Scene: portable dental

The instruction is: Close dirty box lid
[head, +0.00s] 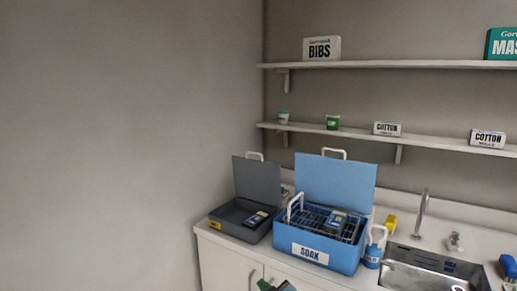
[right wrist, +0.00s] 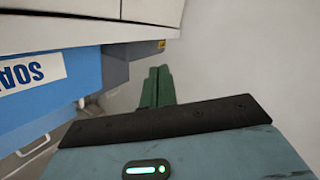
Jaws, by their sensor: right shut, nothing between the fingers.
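A dark grey box (head: 230,224) with a yellow label stands at the left end of the counter. Its lid (head: 257,180), with a white handle on top, stands open and upright at the back. A dark blue packet (head: 257,217) lies inside it. I cannot read the label, so I cannot confirm that this is the dirty box. My right gripper (head: 276,286) shows at the bottom edge of the head view, in front of the counter. In the right wrist view its green fingers (right wrist: 158,87) are together and empty. The grey box (right wrist: 118,68) shows beyond them. My left gripper is not in view.
A blue SOAK box (head: 322,258) with its lid (head: 335,182) open stands right of the grey box and holds a wire rack. A blue bottle (head: 373,256), a faucet (head: 421,215) and a sink (head: 435,270) are further right. Shelves (head: 400,65) hang above. The left wall is bare.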

